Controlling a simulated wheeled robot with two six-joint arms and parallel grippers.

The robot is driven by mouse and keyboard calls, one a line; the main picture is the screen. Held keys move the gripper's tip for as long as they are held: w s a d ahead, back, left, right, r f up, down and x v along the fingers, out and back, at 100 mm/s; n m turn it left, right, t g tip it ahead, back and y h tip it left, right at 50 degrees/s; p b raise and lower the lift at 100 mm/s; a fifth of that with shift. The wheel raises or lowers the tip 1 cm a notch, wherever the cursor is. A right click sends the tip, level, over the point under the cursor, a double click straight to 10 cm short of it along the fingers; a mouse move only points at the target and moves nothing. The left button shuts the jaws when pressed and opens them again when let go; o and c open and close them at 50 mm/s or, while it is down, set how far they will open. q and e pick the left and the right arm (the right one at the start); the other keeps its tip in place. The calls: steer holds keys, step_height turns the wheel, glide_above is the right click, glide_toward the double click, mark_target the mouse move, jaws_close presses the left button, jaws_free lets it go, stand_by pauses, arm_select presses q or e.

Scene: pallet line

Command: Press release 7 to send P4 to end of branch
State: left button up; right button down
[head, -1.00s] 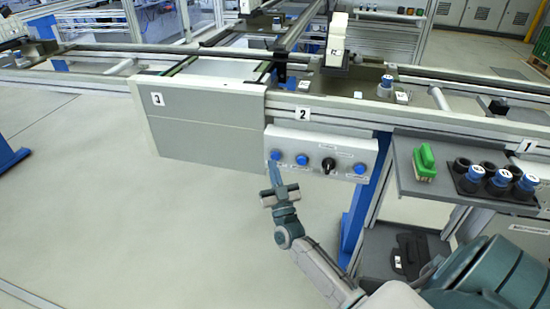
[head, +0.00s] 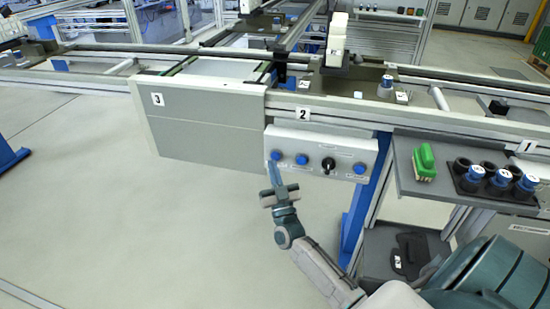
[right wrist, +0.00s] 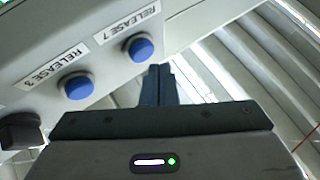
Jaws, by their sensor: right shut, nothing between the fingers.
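The grey control box (head: 320,147) has several blue buttons and a black knob on its front. The blue button labelled RELEASE 7 (right wrist: 138,47) shows in the right wrist view; in the head view it is the leftmost button (head: 276,155). The RELEASE 3 button (right wrist: 76,86) sits beside it. My right gripper (head: 272,166) is shut and empty, its tips just below the RELEASE 7 button in the head view. In the right wrist view its fingers (right wrist: 158,82) end a little below and right of that button; contact cannot be told. I cannot tell which pallet is P4. My left gripper is not in view.
The conveyor frame (head: 430,108) runs above the box, with a grey panel (head: 205,120) marked 3 at left. A shelf (head: 455,190) at right holds a green object (head: 425,160) and several cups with blue-capped parts (head: 498,180). The floor at left is clear.

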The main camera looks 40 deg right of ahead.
stand_by(0.4)
steer(key=shift+w+d, duration=0.3)
steer(key=shift+d, duration=0.05)
steer(key=shift+w+d, duration=0.25)
steer(key=shift+d, duration=0.1)
stand_by(0.7)
steer(key=shift+a, duration=0.1)
stand_by(0.4)
steer(key=shift+s+a+p, duration=0.55)
steer(key=shift+a+p, duration=0.05)
